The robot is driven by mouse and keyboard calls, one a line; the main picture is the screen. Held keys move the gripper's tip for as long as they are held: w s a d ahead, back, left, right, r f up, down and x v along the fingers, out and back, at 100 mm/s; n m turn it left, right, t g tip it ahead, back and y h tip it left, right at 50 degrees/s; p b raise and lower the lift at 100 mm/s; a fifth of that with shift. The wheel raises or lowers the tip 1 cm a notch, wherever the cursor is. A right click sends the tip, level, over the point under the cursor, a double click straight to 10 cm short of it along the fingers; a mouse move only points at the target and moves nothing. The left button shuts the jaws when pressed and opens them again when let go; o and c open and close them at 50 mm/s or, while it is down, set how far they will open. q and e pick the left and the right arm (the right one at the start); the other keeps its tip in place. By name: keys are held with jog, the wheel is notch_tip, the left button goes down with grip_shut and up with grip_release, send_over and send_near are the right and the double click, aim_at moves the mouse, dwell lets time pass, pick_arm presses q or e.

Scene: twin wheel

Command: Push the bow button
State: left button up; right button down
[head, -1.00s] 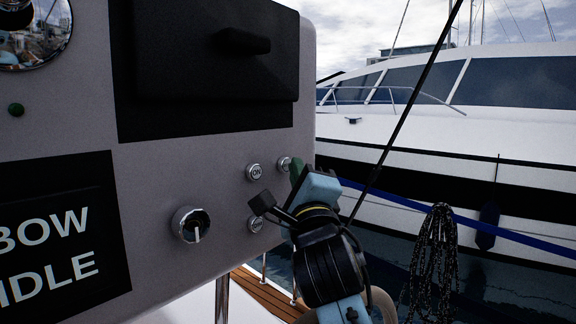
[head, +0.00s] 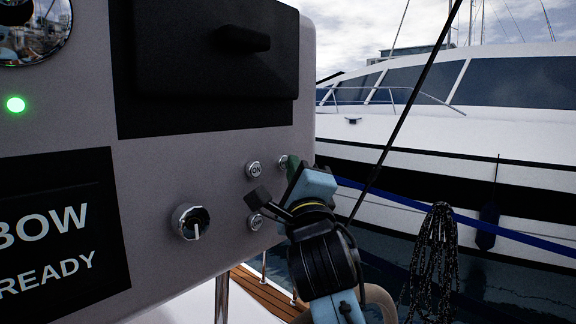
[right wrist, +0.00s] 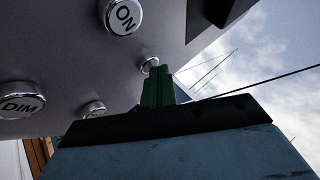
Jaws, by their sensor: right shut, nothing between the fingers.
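The panel display (head: 45,235) reads BOW READY. A round silver button (head: 283,161) at the panel's right edge is partly behind my right gripper (head: 293,166); its label is not readable, so I cannot confirm it as the bow button. The right gripper is shut and empty, its green fingers pointing at this button. In the right wrist view the green fingertips (right wrist: 157,68) are at the same button (right wrist: 147,64), covering part of it; I cannot tell whether they touch. My left gripper is not in view.
An ON button (head: 254,170), a lower button (head: 255,222) and a knob (head: 191,222) are nearby on the grey panel (head: 180,165). A green light (head: 16,104) glows at left. A black cover (head: 215,60) sits above. A white boat (head: 450,130) lies beyond.

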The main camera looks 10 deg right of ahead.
jog(key=shift+s, duration=0.1)
dwell(0.3)
jog(key=shift+s+d, duration=0.1)
jog(key=shift+s, duration=0.1)
jog(key=shift+d, duration=0.1)
jog(key=s+d+p, duration=0.1)
jog(key=s+d, duration=0.2)
jog(key=s, duration=0.1)
jog(key=shift+s+d, duration=0.35)
jog(key=shift+s, duration=0.05)
